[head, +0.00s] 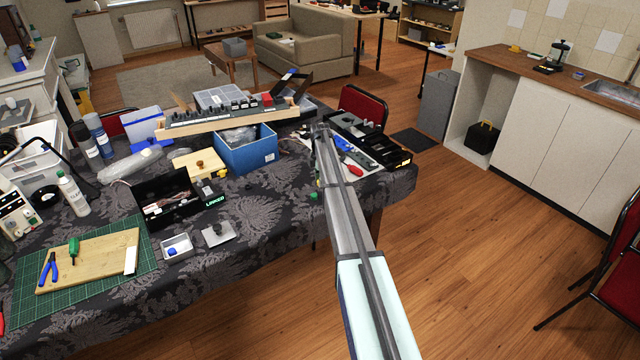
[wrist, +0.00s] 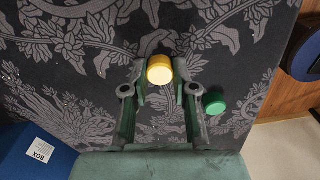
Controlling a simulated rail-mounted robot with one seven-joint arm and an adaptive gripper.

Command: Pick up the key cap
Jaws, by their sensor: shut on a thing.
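In the wrist view, a round yellow cap (wrist: 159,69) with a pale top sits between the two fingertips of my gripper (wrist: 160,84). The fingers are shut on its sides. The dark patterned tablecloth (wrist: 75,60) lies beneath; I cannot tell whether the cap touches it. A round green cap (wrist: 215,101) is just right of the right finger, apart from the yellow cap. In the head view my arm hides the gripper and the yellow cap. A small green thing (head: 313,196) shows beside my arm there.
A blue box (head: 247,150) stands left of my arm and shows at the lower left of the wrist view (wrist: 35,155). A black tray with tools (head: 372,145) is to the right. The table edge is close, with wooden floor (head: 480,240) beyond.

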